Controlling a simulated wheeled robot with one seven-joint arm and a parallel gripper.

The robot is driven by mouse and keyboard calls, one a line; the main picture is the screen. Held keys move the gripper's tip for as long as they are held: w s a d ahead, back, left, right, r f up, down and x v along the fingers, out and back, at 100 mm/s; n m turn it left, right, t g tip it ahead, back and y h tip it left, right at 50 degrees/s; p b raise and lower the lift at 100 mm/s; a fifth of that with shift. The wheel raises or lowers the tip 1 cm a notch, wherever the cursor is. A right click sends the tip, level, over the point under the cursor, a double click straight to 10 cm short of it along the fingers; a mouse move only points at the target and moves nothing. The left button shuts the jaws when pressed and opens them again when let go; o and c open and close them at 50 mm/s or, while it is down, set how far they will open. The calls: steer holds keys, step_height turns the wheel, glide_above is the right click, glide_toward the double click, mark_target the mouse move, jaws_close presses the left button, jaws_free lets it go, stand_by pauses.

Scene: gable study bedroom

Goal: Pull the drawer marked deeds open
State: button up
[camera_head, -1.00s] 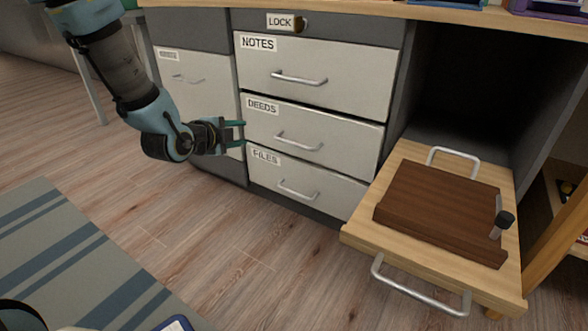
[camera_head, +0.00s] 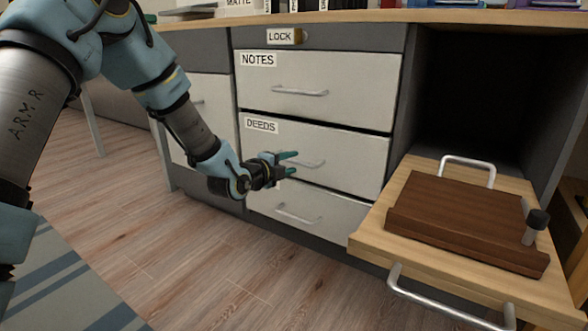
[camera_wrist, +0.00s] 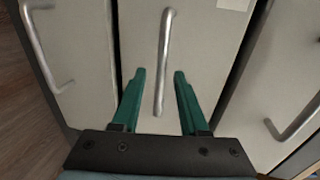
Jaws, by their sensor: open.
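The drawer marked deeds (camera_head: 345,152) is the middle one of three white-fronted drawers, below the notes drawer, and its label (camera_head: 262,126) shows at its upper left. It looks shut. Its silver bar handle (camera_head: 313,163) is partly behind my fingertips in the head view. My gripper (camera_head: 291,163) is open and empty in front of the handle's left part. In the wrist view the handle (camera_wrist: 165,60) runs upright, its near end between my green fingers (camera_wrist: 160,85). I cannot tell whether either finger touches it.
The notes drawer (camera_head: 350,85) is above and another drawer (camera_head: 320,215) below, both with bar handles. A wooden pull-out board (camera_head: 375,240) with a brown slab (camera_head: 460,225) juts out at the right.

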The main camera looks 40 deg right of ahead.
steer(key=shift+x, duration=1.1)
jaws_close()
stand_by(0.7)
